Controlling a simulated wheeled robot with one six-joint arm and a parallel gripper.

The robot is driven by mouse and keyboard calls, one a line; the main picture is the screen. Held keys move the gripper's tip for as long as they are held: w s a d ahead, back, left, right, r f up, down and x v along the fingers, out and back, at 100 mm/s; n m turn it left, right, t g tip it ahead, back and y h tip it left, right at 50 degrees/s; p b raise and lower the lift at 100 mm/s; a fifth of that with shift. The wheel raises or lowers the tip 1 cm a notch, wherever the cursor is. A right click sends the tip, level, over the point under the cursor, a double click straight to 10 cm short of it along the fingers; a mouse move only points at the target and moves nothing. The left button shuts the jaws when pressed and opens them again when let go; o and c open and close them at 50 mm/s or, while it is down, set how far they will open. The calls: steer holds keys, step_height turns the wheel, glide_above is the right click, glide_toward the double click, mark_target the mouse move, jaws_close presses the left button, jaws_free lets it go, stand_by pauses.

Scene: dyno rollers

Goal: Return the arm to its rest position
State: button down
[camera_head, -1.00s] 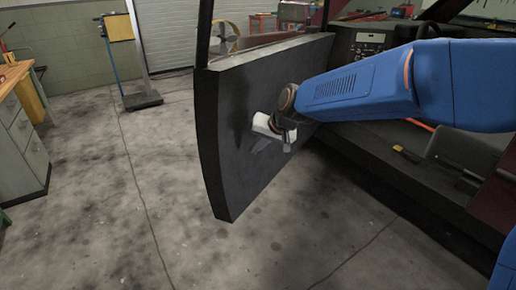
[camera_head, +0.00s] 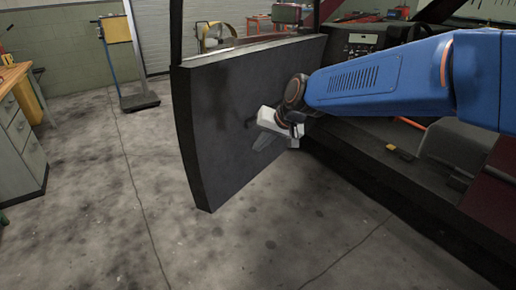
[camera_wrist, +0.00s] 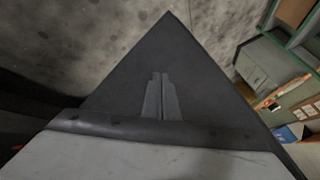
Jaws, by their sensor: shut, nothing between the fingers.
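My blue arm (camera_head: 385,82) reaches in from the right in the head view and bends down at its wrist. My gripper (camera_head: 262,143) is in front of the dark inner face of an open vehicle door (camera_head: 205,130). Its grey fingers point down and to the left. In the wrist view my gripper (camera_wrist: 161,95) has its two fingers side by side, shut with nothing between them. The dark door panel (camera_wrist: 165,45) lies behind the fingers there. I cannot tell whether the fingertips touch the door.
The vehicle's cabin and sill (camera_head: 400,190) lie behind and right of my arm, with a small yellow item (camera_head: 399,152) inside. A drawer cabinet (camera_head: 22,150) stands at far left, and a stand with a yellow panel (camera_head: 118,35) at the back. The concrete floor in front is clear.

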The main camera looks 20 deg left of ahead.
step_height(320, 180, up, 4)
steer(key=s+d, duration=0.2)
steer(key=s, duration=0.1)
steer(key=s+d+m+t+h, duration=0.1)
steer(key=s+d, duration=0.1)
steer(key=d, duration=1.3)
steer(key=s+d+m+t+h, duration=0.1)
steer(key=s+d+h, duration=0.1)
steer(key=d, duration=1.2)
steer(key=s+d+f+m+h, duration=0.1)
steer(key=s+d+f, duration=0.3)
steer(key=s+d, duration=0.5)
steer(key=s+d+f+m+h, duration=0.1)
steer(key=s+d+f, duration=0.3)
steer(key=s+d, duration=0.6)
steer(key=d+h, duration=0.1)
steer(key=d, duration=0.2)
steer(key=shift+h, duration=0.4)
